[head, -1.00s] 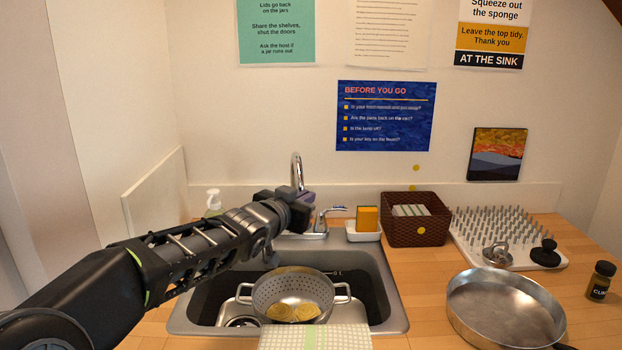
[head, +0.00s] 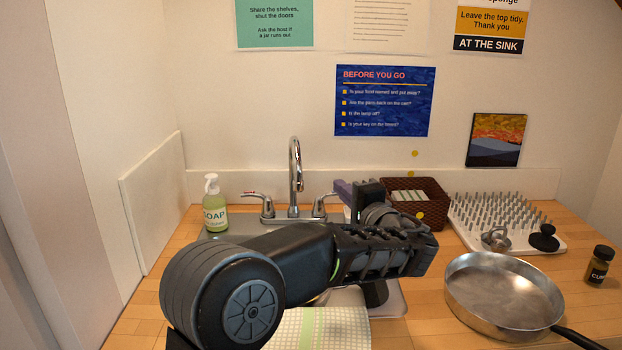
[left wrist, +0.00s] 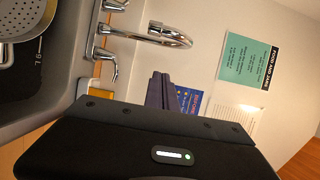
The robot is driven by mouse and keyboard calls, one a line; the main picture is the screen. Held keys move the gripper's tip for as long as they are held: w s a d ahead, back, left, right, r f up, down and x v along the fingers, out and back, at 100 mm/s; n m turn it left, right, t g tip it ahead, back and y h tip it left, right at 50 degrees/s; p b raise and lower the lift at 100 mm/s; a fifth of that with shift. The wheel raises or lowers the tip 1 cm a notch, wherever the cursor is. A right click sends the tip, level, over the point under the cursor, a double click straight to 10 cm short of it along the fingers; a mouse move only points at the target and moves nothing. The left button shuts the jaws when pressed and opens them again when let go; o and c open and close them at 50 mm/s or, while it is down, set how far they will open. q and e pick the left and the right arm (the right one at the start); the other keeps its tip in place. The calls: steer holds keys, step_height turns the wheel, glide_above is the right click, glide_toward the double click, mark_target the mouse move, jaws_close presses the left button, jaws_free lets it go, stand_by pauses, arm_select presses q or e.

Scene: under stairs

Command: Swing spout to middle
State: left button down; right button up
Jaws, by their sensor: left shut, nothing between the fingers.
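The chrome gooseneck spout (head: 295,160) stands at the back of the sink between two lever handles. It looks like a narrow arc, its outlet facing roughly towards me. The left wrist view shows the spout (left wrist: 160,36) lying sideways in the picture, its curved end to the right. My left gripper (head: 343,190), with purple fingers, is to the right of the spout near the right handle (head: 325,205), apart from the spout. Its fingers (left wrist: 160,90) are shut and empty. My left arm hides most of the sink (head: 395,298). My right gripper is not in view.
A soap bottle (head: 214,205) stands left of the faucet. A brown basket (head: 430,190) is right of my gripper. A pan (head: 500,295), a spiked drying rack (head: 480,222) and a small jar (head: 598,266) are further right. A colander (left wrist: 20,20) sits in the sink.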

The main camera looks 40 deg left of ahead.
mark_target(295, 184)
arm_select(q)
steer(key=shift+a, duration=0.1)
steer(key=w+a+p, duration=0.1)
steer(key=a+p, duration=0.2)
steer(key=a, duration=0.6)
steer(key=shift+p, duration=0.3)
steer(key=shift+w+a, duration=0.1)
